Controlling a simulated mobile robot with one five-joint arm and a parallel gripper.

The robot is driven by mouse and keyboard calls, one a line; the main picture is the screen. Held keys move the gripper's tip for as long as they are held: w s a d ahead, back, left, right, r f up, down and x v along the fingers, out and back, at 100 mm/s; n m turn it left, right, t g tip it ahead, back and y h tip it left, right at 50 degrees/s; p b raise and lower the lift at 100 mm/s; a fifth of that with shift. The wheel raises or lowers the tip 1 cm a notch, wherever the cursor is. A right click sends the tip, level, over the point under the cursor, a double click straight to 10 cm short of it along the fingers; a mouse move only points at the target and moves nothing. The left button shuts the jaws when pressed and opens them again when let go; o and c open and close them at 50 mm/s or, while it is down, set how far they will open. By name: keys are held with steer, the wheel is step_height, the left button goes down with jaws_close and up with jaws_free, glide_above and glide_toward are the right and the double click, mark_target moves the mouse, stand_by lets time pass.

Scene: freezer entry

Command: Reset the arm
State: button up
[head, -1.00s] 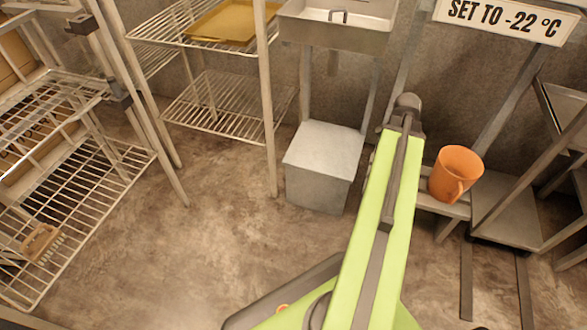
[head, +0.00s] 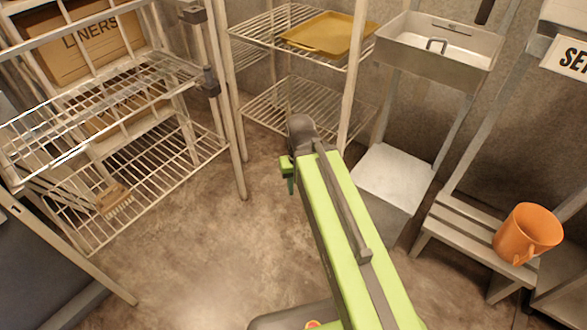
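My green arm reaches up from the bottom of the head view, leaning left, to a dark grey joint in the middle of the picture. A small green and dark part of it shows just below that joint on the left. My gripper does not show; the arm hides what lies beyond the joint, so its fingers and anything in them cannot be seen.
Wire racks (head: 110,180) stand at left, holding a "LINERS" carton (head: 85,45) and a brush (head: 115,200). A yellow tray (head: 325,32) lies on the rear rack. A metal sink (head: 435,60), white-topped box (head: 395,175) and bench with an orange mug (head: 527,232) are right. Floor (head: 200,245) is open.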

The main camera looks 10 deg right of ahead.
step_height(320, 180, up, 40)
steer(key=p, duration=3.9)
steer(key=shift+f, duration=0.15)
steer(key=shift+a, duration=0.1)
